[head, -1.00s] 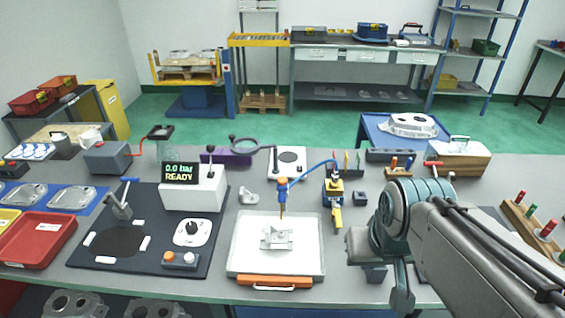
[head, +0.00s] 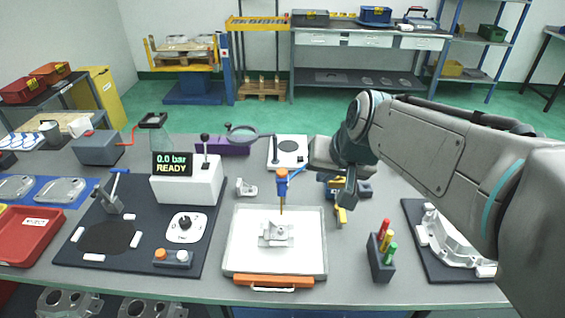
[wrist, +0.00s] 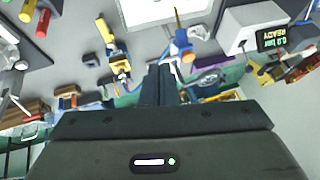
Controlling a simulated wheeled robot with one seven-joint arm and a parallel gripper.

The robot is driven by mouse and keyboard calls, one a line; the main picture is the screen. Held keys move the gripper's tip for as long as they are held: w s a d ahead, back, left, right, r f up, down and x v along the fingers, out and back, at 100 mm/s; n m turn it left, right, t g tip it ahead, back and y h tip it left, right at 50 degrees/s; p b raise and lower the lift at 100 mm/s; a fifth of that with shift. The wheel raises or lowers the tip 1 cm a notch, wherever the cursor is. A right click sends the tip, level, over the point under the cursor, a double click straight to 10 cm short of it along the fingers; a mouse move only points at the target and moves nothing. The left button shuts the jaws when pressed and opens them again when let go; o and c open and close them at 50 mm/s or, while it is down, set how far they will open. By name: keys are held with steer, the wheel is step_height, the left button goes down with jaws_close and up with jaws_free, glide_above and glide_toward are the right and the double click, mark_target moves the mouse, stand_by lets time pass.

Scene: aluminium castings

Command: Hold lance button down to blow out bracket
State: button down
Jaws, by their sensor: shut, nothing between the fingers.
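The blue air lance (head: 282,184) with its orange top button (head: 282,173) stands upright, its thin nozzle pointing down at the bracket. The grey cast bracket (head: 270,236) sits on the white tray (head: 238,262). My gripper (head: 347,205) is to the right of the lance and apart from it. In the wrist view my gripper (wrist: 158,70) has its fingers together and empty. The lance (wrist: 182,40) and its orange button (wrist: 188,57) show there just beside the fingertips, with a tray edge (wrist: 165,12) beyond. The bracket is not clear in that view.
A pressure box (head: 205,183) reading 0.0 bar READY stands left of the lance. A yellow tool (head: 341,214) lies partly behind my gripper. A rack of coloured pegs (head: 382,262) and a casting on a dark mat (head: 425,268) are at right. A small casting (head: 246,188) lies left.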

steer(key=w+a+r+t+y+b, duration=0.1)
steer(key=w+a, duration=0.3)
steer(key=w, duration=0.2)
steer(key=w+a+r+m+t+y+b, duration=0.1)
steer(key=w+a, duration=0.3)
steer(key=w, duration=0.2)
steer(key=shift+w+y, duration=0.25)
steer(key=shift+y, duration=0.05)
steer(key=shift+f, duration=0.1)
steer(key=b, duration=0.6)
glide_above(284, 174)
step_height(284, 174, down, 8)
steer(key=shift+w+r, duration=0.1)
steer(key=shift+r, duration=0.1)
steer(key=shift+f+b, duration=0.6)
steer(key=shift+b, duration=0.1)
steer(key=shift+f, duration=0.15)
steer(key=shift+f+b, duration=0.2)
steer(key=shift+b, duration=0.35)
